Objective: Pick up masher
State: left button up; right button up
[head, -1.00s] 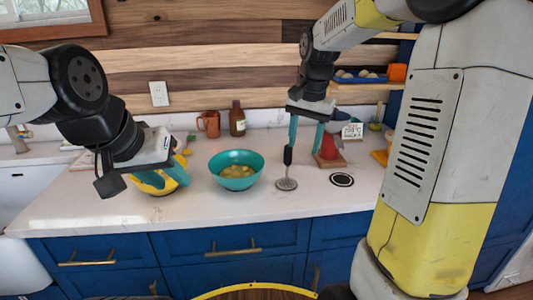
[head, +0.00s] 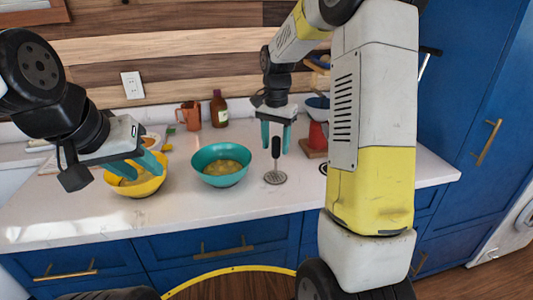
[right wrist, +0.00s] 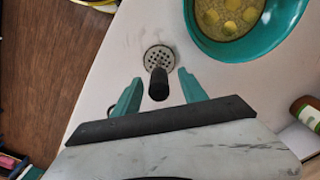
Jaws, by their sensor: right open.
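The masher (head: 276,170) stands upright on the white counter, with its round perforated head down and its black handle up. It also shows in the right wrist view (right wrist: 158,84). My right gripper (head: 276,142) is open and points down over the masher. The top of the handle shows between its teal fingers (right wrist: 157,84), with space on both sides in the wrist view. My left gripper (head: 140,168) is open and empty at the yellow bowl (head: 138,187), its teal fingers over the bowl's rim. I cannot tell whether they touch it.
A teal bowl (head: 204,177) with yellow pieces stands just left of the masher. An orange mug (head: 190,115) and a brown bottle (head: 219,110) stand behind. A red object (head: 317,136) stands back right. The counter front is clear.

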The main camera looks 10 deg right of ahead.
aim_at(276, 156)
notch_tip(276, 156, down, 3)
jog(key=shift+f, duration=0.2)
jog(key=shift+c, duration=0.2)
grip_shut()
jog(key=shift+r, duration=0.1)
jog(key=shift+r, duration=0.4)
jog(key=r, duration=0.3)
jog(key=shift+s, duration=0.3)
jog(key=s+a+r, duration=0.1)
jog(key=s, duration=1.4)
jog(key=shift+s, duration=0.25)
